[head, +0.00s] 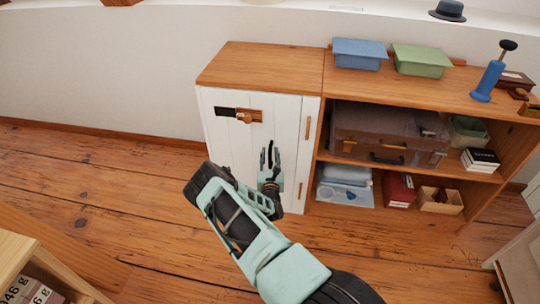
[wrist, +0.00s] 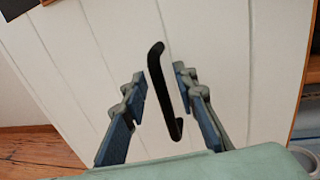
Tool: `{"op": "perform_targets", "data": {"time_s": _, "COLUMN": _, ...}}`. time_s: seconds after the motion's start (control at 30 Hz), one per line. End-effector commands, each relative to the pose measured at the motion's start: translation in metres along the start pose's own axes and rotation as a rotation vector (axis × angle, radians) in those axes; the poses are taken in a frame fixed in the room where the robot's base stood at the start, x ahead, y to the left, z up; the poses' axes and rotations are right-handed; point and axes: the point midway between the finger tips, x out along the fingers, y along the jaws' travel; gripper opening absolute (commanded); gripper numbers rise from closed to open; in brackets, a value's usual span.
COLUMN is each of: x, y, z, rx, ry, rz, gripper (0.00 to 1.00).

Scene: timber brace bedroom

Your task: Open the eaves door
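The eaves door (head: 222,140) is a white planked door on the left part of a low wooden cabinet, and it looks closed. It fills most of the wrist view (wrist: 225,45). Its black bar handle (wrist: 163,92) stands slightly tilted in the wrist view, between the two fingers of my gripper (wrist: 160,78). The fingers are open, with a visible gap on each side of the handle. In the head view, my gripper (head: 269,165) is in front of the door's right half, partly hiding the handle.
A wooden piece with a dark strip (head: 248,116) is on the upper door. Two wooden strips (head: 307,128) sit near its right edge. Open shelves to the right hold a brown suitcase (head: 365,138) and boxes. Bare floor (head: 110,175) lies left of the cabinet.

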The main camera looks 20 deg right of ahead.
Motion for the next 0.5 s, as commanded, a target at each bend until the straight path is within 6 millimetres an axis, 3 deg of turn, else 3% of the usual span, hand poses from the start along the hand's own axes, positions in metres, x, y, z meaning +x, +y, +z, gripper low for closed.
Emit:
{"op": "perform_targets", "data": {"time_s": 0.03, "x": -0.0001, "y": -0.0001, "z": 0.0001, "rx": 0.0, "ry": 0.0, "rz": 0.0, "gripper": 0.27}}
{"op": "perform_targets", "data": {"time_s": 0.27, "x": -0.0003, "y": -0.0001, "z": 0.0, "rx": 0.0, "ry": 0.0, "rz": 0.0, "gripper": 0.01}}
{"op": "perform_targets", "data": {"time_s": 0.5, "x": -0.0004, "y": -0.0001, "z": -0.0001, "rx": 0.0, "ry": 0.0, "rz": 0.0, "gripper": 0.0}}
